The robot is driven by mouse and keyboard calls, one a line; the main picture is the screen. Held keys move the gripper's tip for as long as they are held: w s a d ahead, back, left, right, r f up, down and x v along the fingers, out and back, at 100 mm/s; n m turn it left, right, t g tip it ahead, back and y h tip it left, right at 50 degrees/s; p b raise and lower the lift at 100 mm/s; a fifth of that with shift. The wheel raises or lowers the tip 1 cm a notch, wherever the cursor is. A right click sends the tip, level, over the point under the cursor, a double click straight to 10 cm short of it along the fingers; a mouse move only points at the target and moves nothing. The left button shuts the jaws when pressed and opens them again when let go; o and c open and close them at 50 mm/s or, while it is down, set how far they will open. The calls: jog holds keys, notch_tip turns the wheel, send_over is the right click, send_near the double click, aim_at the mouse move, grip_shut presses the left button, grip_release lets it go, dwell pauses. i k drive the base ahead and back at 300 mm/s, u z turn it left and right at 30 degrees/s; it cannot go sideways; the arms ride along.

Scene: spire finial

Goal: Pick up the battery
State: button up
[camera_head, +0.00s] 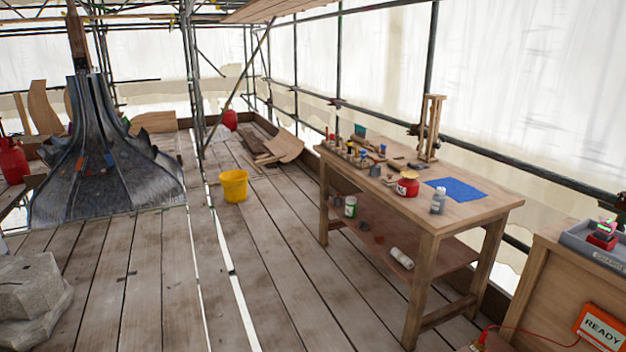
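A small red and black block (603,235) with a green light sits in a grey tray (580,241) at the far right. It looks like the battery, but it is too small to be certain. The tray rests on a wooden cabinet (548,280), and the frame's right edge cuts both off. My gripper is not in view.
An orange READY sign (603,328) with a red cable is on the cabinet's front. A wooden workbench (470,213) with a blue cloth (455,189) and tools stands left of it. A yellow bucket (234,186) stands on the plank floor. The middle floor is clear.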

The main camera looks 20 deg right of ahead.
aim_at(605, 228)
jog(key=z, duration=0.45)
jog(key=i, duration=1)
jog(key=z, duration=0.45)
